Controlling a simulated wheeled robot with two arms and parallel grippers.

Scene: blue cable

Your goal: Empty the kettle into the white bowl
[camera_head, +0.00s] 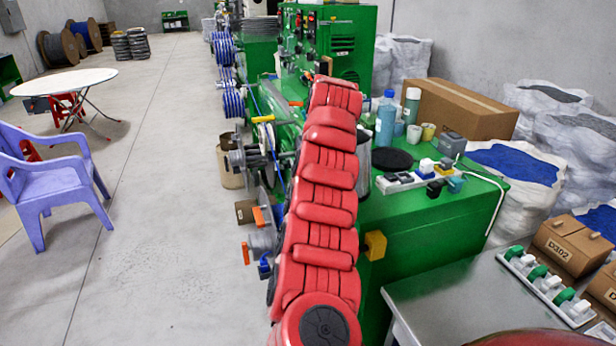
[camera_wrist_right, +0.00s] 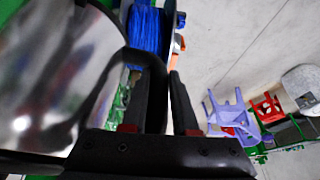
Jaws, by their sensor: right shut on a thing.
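The kettle (camera_wrist_right: 60,85) is a shiny metal body filling the left of the right wrist view. Its black handle (camera_wrist_right: 152,85) lies between the fingers of my right gripper (camera_wrist_right: 160,105), which is shut on it. In the head view a red arm of mine covers the middle and hides the gripper. A sliver of silvery surface (camera_head: 364,160) shows at the arm's right edge; I cannot tell whether it is the kettle. I see no white bowl in either view. My left gripper is not in view.
The green bench (camera_head: 430,235) carries a black round plate (camera_head: 392,159), a blue bottle (camera_head: 386,120), small cups (camera_head: 428,132) and a switch strip (camera_head: 405,182). A cardboard box (camera_head: 460,108) stands behind. A grey metal table (camera_head: 440,305) is at front right. Floor (camera_head: 160,230) is open at left.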

